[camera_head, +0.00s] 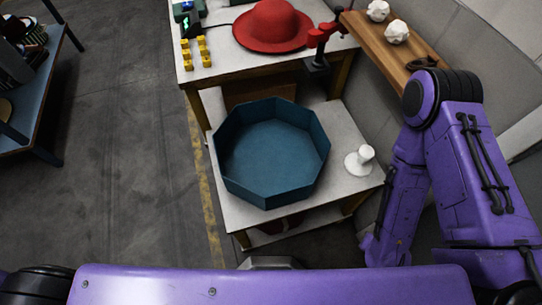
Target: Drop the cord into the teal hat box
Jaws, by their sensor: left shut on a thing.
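The teal hat box (272,152) is an open, empty octagonal box. It stands on the white lower table in the middle of the view. A small grey part of my left gripper (270,262) shows at the bottom, on the near side of the box and apart from it. A purple link of mine hides most of this gripper. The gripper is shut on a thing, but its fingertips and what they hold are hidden. I cannot make out the cord in its grip. My right arm comes in from the right, and its gripper is not in view.
A white round-based stand (360,160) is right of the box. A red hat (273,25), yellow pegs (195,52) and a red clamp-like device (322,40) are on the higher table behind. A wooden shelf (400,55) runs along the right wall.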

